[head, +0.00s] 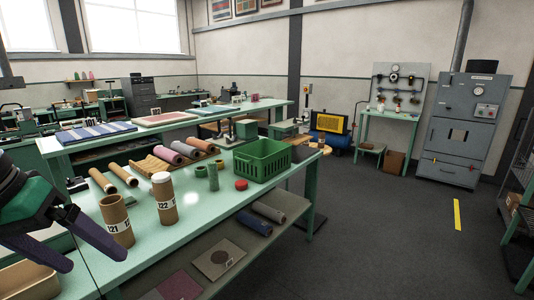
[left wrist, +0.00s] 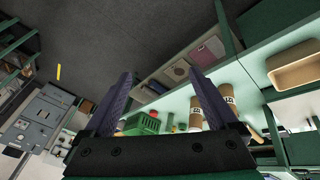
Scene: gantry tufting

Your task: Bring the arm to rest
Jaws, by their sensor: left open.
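Cardboard tube 121 (head: 116,222) and white-topped tube 122 (head: 165,198) stand upright on the bench, to the right of the gripper. My right gripper is in neither view.
A green crate (head: 262,162), a red lid (head: 241,185) and several rolls lie farther along the bench. A tan tray (head: 28,282) sits at the lower left near the gripper. A lower shelf holds rolls (head: 254,223). The grey floor (head: 390,230) to the right is mostly clear.

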